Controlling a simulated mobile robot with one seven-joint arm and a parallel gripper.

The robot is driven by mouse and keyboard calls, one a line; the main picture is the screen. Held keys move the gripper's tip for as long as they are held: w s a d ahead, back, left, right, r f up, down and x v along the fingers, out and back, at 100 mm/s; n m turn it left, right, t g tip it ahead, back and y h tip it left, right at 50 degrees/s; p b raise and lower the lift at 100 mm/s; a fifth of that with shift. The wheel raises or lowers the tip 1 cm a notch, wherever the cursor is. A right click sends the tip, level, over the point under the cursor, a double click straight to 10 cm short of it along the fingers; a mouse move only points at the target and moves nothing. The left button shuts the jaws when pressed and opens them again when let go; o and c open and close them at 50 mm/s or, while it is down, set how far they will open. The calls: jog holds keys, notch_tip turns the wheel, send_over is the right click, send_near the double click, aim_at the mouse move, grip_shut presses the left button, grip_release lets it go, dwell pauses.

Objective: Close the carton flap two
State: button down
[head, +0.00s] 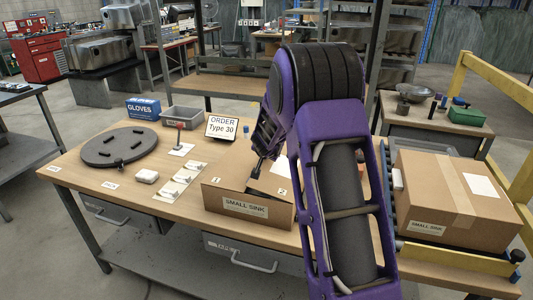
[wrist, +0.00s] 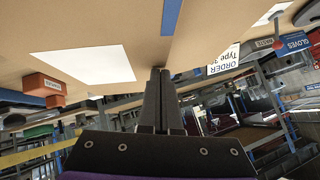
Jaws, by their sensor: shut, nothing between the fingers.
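The small sink carton (head: 212,200) stands on the table in the head view, its front labelled SMALL SINK. A flap marked 1 (head: 228,186) is at its left top, and a part marked 2 (head: 283,184) is at its right top, partly behind my arm. A dark gap shows between them. My gripper (head: 255,173) is at the carton's top near this gap; contact cannot be told. In the wrist view, the shut fingers (wrist: 160,73) hold nothing and point at brown cardboard, with a white sheet (wrist: 85,63) to the left.
A closed carton (head: 440,185) sits on the conveyor at the right. An ORDER Type 30 sign (head: 221,128), a grey bin (head: 183,115), a gloves box (head: 143,108) and a dark round plate (head: 120,147) are on the table.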

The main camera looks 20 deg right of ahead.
jog(key=shift+w+a+f, duration=0.1)
jog(key=shift+a+f, duration=0.05)
jog(key=shift+f, duration=0.35)
dwell(0.4)
